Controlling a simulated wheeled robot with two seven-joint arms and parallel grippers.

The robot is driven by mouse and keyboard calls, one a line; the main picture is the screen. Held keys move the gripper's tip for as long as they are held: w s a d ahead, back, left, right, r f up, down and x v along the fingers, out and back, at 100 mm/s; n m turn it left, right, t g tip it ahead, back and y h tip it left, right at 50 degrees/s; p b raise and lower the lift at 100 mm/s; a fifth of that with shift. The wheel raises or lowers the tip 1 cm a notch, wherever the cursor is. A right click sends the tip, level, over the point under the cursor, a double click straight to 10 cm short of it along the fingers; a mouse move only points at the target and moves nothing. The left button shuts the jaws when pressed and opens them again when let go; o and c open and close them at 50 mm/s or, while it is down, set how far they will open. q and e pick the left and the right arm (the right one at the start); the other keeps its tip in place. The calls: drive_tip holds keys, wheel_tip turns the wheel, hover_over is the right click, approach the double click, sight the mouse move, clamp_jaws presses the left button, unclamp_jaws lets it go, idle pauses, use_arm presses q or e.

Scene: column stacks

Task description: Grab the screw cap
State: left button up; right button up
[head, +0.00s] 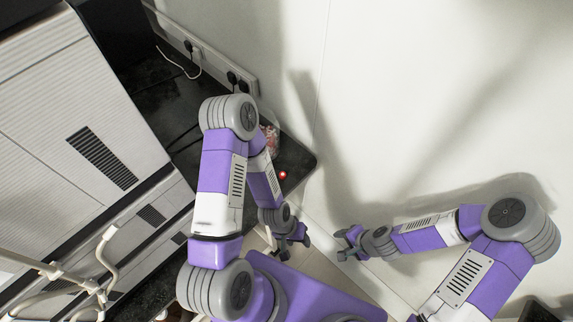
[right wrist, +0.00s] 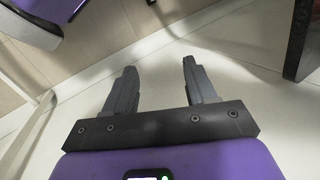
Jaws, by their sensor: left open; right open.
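A small round red thing with a white centre (head: 282,174), which looks like the screw cap, lies near the corner of the dark counter in the head view. It is too small to make out in detail. My left gripper (head: 291,246) is open and empty, below the cap in the picture and apart from it. My right gripper (head: 342,244) is open and empty, further right, over the pale floor or wall area. Its two spread fingers also show in the right wrist view (right wrist: 160,68), with nothing between them. The cap is not visible in that view.
A clear container with reddish contents (head: 271,138) stands on the dark counter (head: 298,157), partly hidden behind my left arm. Wall sockets (head: 236,80) with plugs and a cable are at the back. Pale cabinets and white pipes (head: 100,262) are at left.

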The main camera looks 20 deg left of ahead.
drive_tip(key=w+a+m+y+b, duration=0.2)
drive_tip(key=w+a+m+b, duration=0.1)
drive_tip(key=a, duration=0.4)
drive_tip(key=m+t+y+b, duration=0.1)
drive_tip(key=m+y+b, duration=0.7)
drive_tip(key=m+y, duration=0.3)
approach(284, 175)
drive_tip(key=a, duration=0.2)
drive_tip(key=a+b, duration=0.1)
drive_tip(key=a, duration=0.2)
drive_tip(key=a+b, duration=0.1)
drive_tip(key=a, duration=0.2)
drive_tip(key=shift+w+f, duration=0.15)
drive_tip(key=shift+w, duration=0.25)
clamp_jaws()
